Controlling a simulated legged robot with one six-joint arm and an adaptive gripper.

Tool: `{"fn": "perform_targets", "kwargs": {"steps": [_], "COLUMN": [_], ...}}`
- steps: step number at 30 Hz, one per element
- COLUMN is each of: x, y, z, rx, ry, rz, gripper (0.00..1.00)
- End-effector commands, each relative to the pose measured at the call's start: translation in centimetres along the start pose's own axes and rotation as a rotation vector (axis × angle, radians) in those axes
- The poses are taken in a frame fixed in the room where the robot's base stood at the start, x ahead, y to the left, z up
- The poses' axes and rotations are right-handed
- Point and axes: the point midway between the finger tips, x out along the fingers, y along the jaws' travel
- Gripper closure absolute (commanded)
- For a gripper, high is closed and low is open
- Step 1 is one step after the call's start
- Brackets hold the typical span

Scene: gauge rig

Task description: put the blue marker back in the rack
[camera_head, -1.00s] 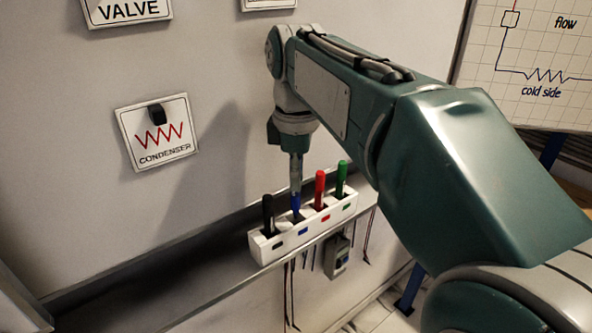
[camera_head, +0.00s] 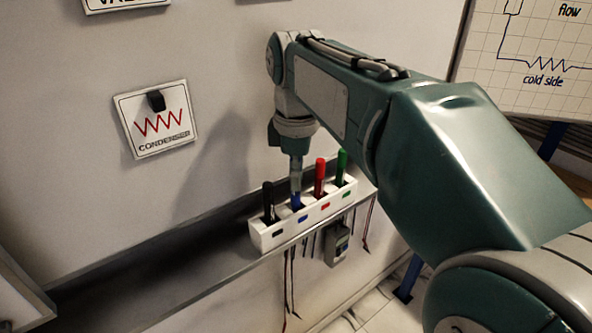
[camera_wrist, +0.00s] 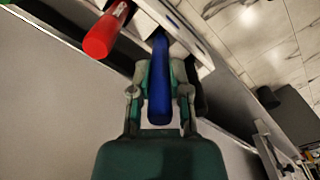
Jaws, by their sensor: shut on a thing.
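The blue marker (camera_wrist: 159,85) is between the fingers of my gripper (camera_wrist: 160,92) in the wrist view, its far end at the white rack. In the head view my gripper (camera_head: 296,178) points straight down over the rack (camera_head: 268,236), shut on the marker. Only a short blue part of the marker (camera_head: 297,200) shows there, upright at the blue-labelled slot, between the black and red markers. How deep it sits in the slot is hidden.
A black marker (camera_head: 268,202), a red marker (camera_head: 320,178) and a green marker (camera_head: 342,163) stand in the other slots. The rack sits on a grey ledge (camera_head: 170,262) along the wall. A condenser card (camera_head: 157,122) hangs above. A small grey device (camera_head: 338,246) hangs below.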

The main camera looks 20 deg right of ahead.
Motion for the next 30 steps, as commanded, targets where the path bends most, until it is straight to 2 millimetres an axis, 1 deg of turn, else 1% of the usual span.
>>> {"fn": "perform_targets", "kwargs": {"steps": [5,12,13,14,15,24,25,27,28,30], "x": [0.4,0.43,0.43,0.43,0.42,0.42,0.42,0.42,0.42,0.42], "y": [-0.01,-0.01,-0.01,-0.01,-0.01,-0.01,-0.01,-0.01,-0.01,-0.01], "z": [0.01,0.01,0.01,0.01,0.01,0.01,0.01,0.01,0.01,0.01], "rx": [0.0,0.0,0.0,0.0,0.0,0.0,0.0,0.0,0.0,0.0], "ry": [0.0,0.0,0.0,0.0,0.0,0.0,0.0,0.0,0.0,0.0], "rz": [0.0,0.0,0.0,0.0,0.0,0.0,0.0,0.0,0.0,0.0], "gripper": [1.0,1.0,0.68,0.54,0.37,0.37,0.23,0.04,0.0,0.0]}}
